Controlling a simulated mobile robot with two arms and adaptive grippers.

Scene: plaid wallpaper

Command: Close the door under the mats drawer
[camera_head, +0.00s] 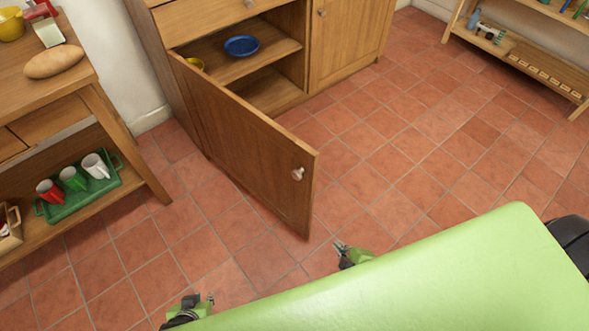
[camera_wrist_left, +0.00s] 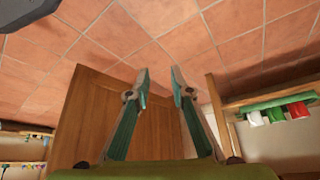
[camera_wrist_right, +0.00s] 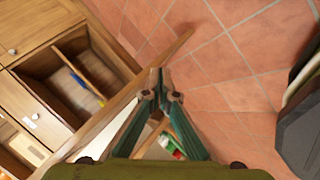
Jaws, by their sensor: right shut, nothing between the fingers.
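The wooden cabinet door (camera_head: 240,140) stands wide open, swung out from the compartment under a drawer (camera_head: 215,14). My left gripper (camera_head: 208,300) is apart from the door, nearer me. Its fingers (camera_wrist_left: 160,74) are parted and empty, with the door (camera_wrist_left: 90,115) beyond them.
Inside the open cabinet are a blue plate (camera_head: 242,46) and a yellow item (camera_head: 195,63). A wooden shelf unit at left holds a bread loaf (camera_head: 54,62) and a green tray (camera_head: 65,210) with mugs. Tiled floor right of the door is clear.

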